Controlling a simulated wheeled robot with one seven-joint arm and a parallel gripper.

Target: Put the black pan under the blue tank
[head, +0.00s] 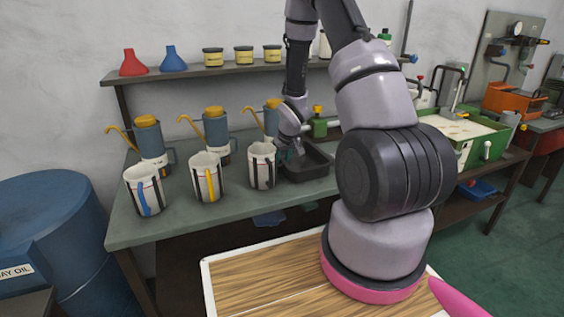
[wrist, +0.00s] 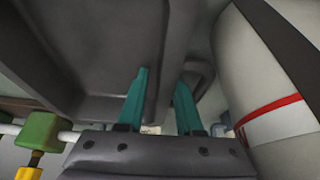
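The black pan (head: 306,170) is a shallow dark tray on the green bench, right of the white jugs. In the wrist view the pan (wrist: 105,50) fills the upper left, very close. My gripper (head: 291,153) is at the pan's near-left side, pointing down. In the wrist view its teal fingers (wrist: 163,80) are apart, with part of the pan's wall showing between them; I see no clear contact. A blue tank (head: 20,268) with a label ending "AY OIL" stands at the lower left edge, partly cut off. The space under it is mostly out of view.
White jugs (head: 205,177) stand close left of my gripper; one jug (wrist: 265,100) is close in the wrist view. Blue cans with orange lids stand behind them. A green valve (head: 319,127) is behind the pan. A large blue drum (head: 58,225) stands at left.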

